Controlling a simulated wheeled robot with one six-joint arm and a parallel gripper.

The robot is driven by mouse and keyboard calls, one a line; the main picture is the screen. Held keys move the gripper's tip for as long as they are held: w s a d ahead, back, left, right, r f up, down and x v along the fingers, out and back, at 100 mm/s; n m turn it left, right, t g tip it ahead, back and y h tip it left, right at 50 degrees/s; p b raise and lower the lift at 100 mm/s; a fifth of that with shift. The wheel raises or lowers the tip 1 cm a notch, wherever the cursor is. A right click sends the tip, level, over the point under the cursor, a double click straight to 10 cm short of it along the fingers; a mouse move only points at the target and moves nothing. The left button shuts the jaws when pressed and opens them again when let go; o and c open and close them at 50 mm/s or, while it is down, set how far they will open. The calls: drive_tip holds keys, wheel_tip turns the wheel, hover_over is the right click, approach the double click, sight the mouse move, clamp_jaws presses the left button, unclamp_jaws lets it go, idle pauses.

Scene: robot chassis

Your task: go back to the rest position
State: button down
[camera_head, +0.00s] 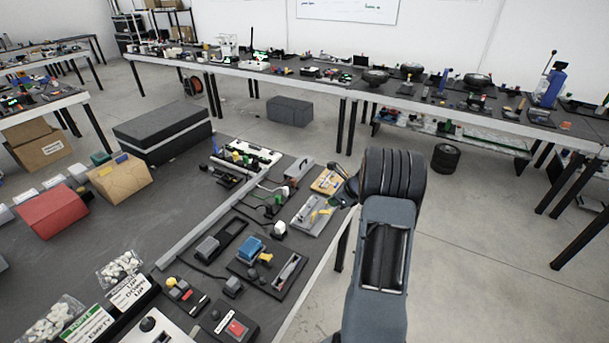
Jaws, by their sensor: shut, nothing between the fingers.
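My arm rises from the bottom of the view, right of centre, with a grey link and a black ribbed joint. My gripper (344,186) shows as a small dark shape just left of that joint, partly hidden by the arm. It is shut and empty, above the right edge of the near dark table (190,225). Close to its left are a small yellow-orange board (327,182) and a grey plate with yellow parts (312,214). I cannot tell how high it is above them.
The near table holds a blue part (251,249), a red-button box (235,328), a red bin (54,210), a cardboard bin (121,179) and bags of white pieces (120,266). A long cluttered bench (420,95) stands at the back. The floor to the right (480,250) is clear.

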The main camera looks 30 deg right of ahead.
drive_tip(key=s+a+n+g, duration=0.3)
drive_tip(key=s+a+n, duration=0.35)
drive_tip(key=n, duration=0.45)
drive_tip(key=s+a+r+n+t+h, duration=0.1)
drive_tip(key=s+a+r+n+h, duration=0.3)
drive_tip(key=s+a+r+n, duration=1.1)
drive_tip(key=a+r+n, duration=0.3)
drive_tip(key=a, duration=0.1)
drive_tip(key=shift+s+a+n+t, duration=0.2)
drive_tip(key=shift+a+n+t, duration=0.05)
drive_tip(key=shift+n+t, duration=0.05)
